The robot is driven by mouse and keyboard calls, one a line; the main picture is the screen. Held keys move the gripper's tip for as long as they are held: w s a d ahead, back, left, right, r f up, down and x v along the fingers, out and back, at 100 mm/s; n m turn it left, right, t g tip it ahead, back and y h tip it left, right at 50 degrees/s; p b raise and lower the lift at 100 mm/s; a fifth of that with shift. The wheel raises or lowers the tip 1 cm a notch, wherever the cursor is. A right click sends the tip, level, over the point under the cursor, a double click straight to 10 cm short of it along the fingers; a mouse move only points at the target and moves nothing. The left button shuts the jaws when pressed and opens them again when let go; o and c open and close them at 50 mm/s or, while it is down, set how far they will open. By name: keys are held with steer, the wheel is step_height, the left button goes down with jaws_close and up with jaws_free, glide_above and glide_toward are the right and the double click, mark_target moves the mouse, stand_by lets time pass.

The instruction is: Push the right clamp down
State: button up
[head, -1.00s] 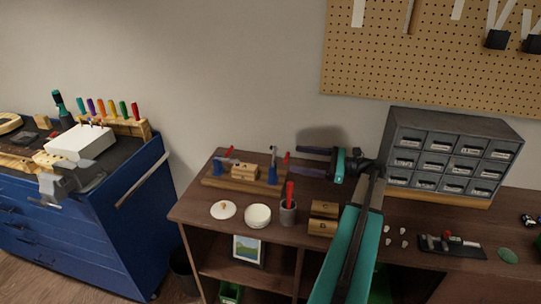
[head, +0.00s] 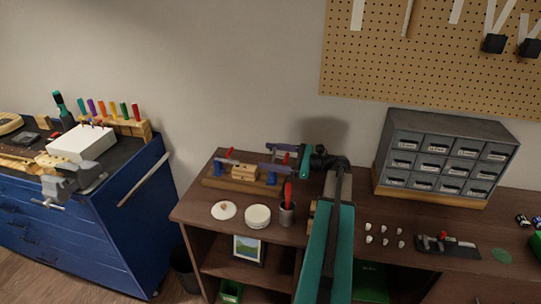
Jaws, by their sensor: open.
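The wooden clamp board (head: 215,184) lies at the back left of the brown bench. The right clamp (head: 271,179) shows its blue base at the right end of the board. Its upper part is largely hidden by my gripper, so I cannot tell the lever's position or whether they touch. The left clamp (head: 223,170) has a blue base and a red handle tip. A light wooden block (head: 243,173) sits between the clamps. My gripper (head: 266,158) is open, with its two purplish fingers pointing left, at the top of the right clamp.
A white dish (head: 224,210), a round white container (head: 257,215) and a grey cup (head: 287,213) with a red-handled tool stand in front of the board. A drawer cabinet (head: 446,155) stands at the right. Wooden blocks are mostly hidden behind my arm.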

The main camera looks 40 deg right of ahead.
steer(key=c, duration=1.4)
steer(key=shift+c, duration=0.2)
steer(key=shift+d, duration=0.15)
